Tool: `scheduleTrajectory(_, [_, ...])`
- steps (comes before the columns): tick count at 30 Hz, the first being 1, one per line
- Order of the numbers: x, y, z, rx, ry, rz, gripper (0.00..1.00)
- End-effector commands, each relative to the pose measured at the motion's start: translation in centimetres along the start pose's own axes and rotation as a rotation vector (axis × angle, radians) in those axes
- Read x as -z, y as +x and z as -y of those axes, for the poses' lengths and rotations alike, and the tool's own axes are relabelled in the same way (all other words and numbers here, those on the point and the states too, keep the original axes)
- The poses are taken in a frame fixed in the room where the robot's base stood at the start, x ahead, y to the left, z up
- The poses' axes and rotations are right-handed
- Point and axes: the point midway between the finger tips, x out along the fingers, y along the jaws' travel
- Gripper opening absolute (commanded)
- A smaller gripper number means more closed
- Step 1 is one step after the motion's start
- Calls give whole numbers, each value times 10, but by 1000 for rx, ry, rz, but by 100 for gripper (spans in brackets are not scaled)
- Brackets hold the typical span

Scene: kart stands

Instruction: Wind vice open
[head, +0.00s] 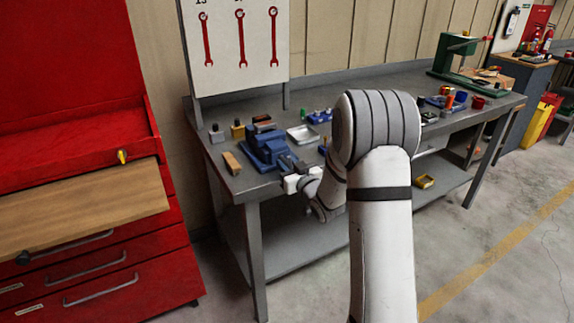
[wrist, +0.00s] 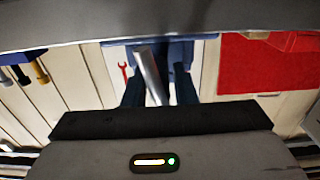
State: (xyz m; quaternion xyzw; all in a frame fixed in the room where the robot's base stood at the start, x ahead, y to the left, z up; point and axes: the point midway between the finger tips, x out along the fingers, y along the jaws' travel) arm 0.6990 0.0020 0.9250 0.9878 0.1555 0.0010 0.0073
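The blue vice (head: 265,146) stands on the grey workbench near its left front corner. My gripper (head: 289,178) is at the bench's front edge, close to the vice's front end. In the wrist view, the blue vice body (wrist: 178,52) shows beyond my gripper (wrist: 160,92). Its two dark fingers are apart. A silver bar (wrist: 150,72), seemingly the vice's handle, runs slightly tilted between them. A gap shows on the bar's right side, so the fingers do not look closed on it. Contact with the left finger cannot be told.
A wooden block (head: 232,163) lies left of the vice and a white tray (head: 302,135) behind it to the right. A red tool cabinet (head: 110,230) stands left of the bench (head: 253,187). Bare floor (head: 500,225) lies to the right.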

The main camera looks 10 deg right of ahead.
Motion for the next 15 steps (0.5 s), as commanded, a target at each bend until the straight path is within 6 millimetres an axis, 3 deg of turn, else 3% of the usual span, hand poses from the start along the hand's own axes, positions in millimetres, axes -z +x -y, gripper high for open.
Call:
scheduleTrajectory(9, [0,0,0,1,0,0,0])
scheduleTrajectory(15, [0,0,1,1,4,0,0])
